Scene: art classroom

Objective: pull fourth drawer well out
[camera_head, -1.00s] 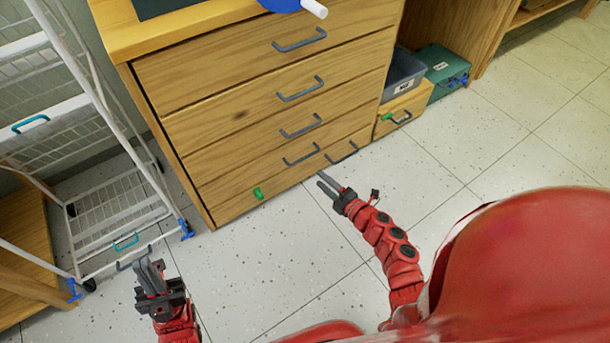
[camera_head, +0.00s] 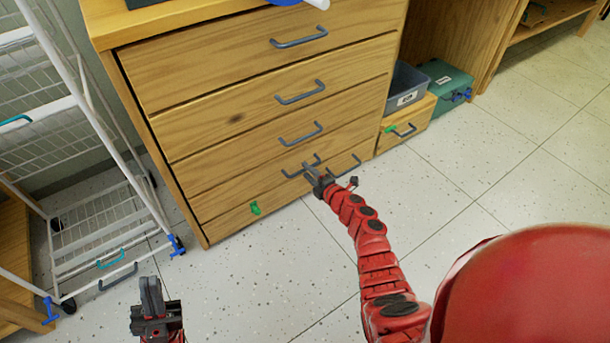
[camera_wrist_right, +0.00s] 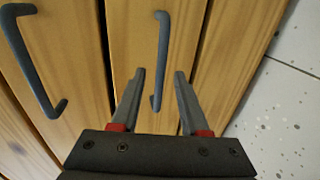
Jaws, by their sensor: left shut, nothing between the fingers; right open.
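The wooden drawer unit (camera_head: 215,113) stands ahead with its drawers stacked and closed. The fourth drawer (camera_head: 235,180) has a dark grey bar handle (camera_head: 290,175), partly hidden by my right gripper. My right gripper (camera_head: 310,171) is open at this handle. In the right wrist view the fingers (camera_wrist_right: 160,80) are apart on either side of the handle (camera_wrist_right: 161,45), with gaps beside it. The third drawer's handle (camera_wrist_right: 32,65) shows at left there. My left gripper (camera_head: 151,285) is shut and empty above the floor at lower left.
A white wire rack (camera_head: 100,225) stands at left. A wooden box (camera_head: 408,124), grey bin (camera_head: 407,88) and green case (camera_head: 447,80) are at right. The floor in front is clear.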

